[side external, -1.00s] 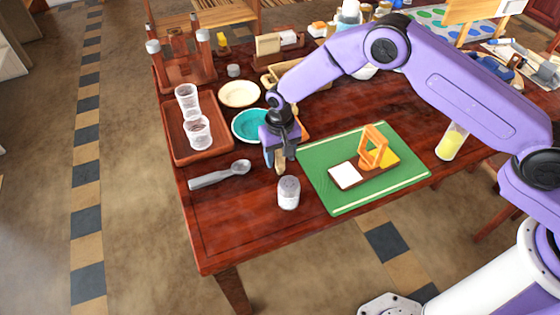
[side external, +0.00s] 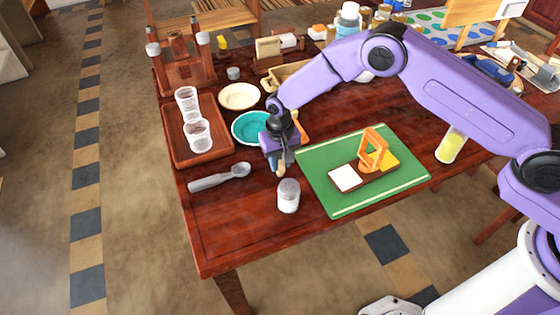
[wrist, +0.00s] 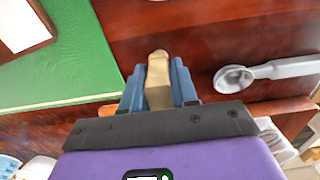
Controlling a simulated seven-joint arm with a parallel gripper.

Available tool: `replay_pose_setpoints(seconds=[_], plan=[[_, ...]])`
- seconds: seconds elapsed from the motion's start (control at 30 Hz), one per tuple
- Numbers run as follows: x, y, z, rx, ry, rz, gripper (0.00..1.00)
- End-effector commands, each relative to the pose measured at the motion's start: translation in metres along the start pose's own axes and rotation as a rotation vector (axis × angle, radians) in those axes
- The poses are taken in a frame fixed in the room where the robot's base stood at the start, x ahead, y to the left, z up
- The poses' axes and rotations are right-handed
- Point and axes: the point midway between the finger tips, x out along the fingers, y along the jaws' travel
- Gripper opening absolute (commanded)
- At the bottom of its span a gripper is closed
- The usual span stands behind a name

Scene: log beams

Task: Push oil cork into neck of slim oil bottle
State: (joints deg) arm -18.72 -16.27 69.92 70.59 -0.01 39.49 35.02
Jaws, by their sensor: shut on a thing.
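My gripper (side external: 279,165) hangs over the table's near part, just behind the grey-capped shaker. In the wrist view, the blue fingers of my gripper (wrist: 158,85) are shut on a tan, rounded, elongated piece, which looks like the oil cork (wrist: 158,65). The cork's tip also shows below the fingers in the side view (side external: 281,171). It appears held above the table. I cannot clearly pick out the slim oil bottle. Narrow bottles stand in the wooden rack (side external: 188,72) at the back left, but their necks are too small to tell.
The shaker (side external: 288,196) stands close in front of my gripper. A grey scoop (side external: 220,177) lies to the left. A teal bowl (side external: 240,126) and a brown tray (side external: 180,151) with clear cups are behind. A green board (side external: 335,203) lies right. The table's front strip is clear.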

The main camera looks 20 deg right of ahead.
Motion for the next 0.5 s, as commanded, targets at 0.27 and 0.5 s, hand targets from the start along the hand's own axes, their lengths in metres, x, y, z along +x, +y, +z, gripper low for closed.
replay_pose_setpoints(seconds=[0.27, 0.5], plan=[[-0.033, 0.002, 0.003, 0.000, 0.001, -0.001, 0.00], [-0.071, 0.019, 0.030, 0.000, 0.001, -0.001, 0.00]])
